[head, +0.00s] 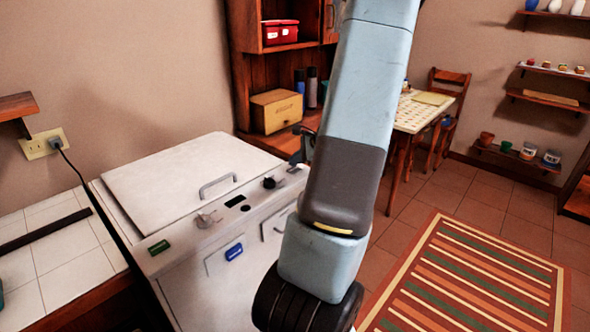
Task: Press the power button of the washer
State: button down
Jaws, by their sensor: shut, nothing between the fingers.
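The white washer (185,175) stands at left centre, with a lid and a grey handle (217,186) on top. Its front panel bears a light knob (207,219), a dark knob (272,183), a dark slot (235,200) with a small round dark button (245,208) beside it, and a green label (158,247). A blue label (233,251) is on the front face. I cannot tell which control is the power button. A small dark piece of what looks like my gripper (302,147) shows beyond the panel's right end; my arm hides the rest. No contact with a button is visible.
A white-tiled counter (40,250) adjoins the washer's left side. A wooden cupboard (245,70) with a yellow box (277,110) stands behind it. A table (425,108) and chair (448,95) are further back. A striped rug (480,275) covers open floor at right.

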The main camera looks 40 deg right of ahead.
aim_at(296, 170)
jog(key=shift+f, duration=0.15)
jog(key=shift+f, duration=0.25)
jog(key=shift+f, duration=0.15)
dwell(0.8)
jog(key=shift+r, duration=0.6)
jog(key=shift+r, duration=3)
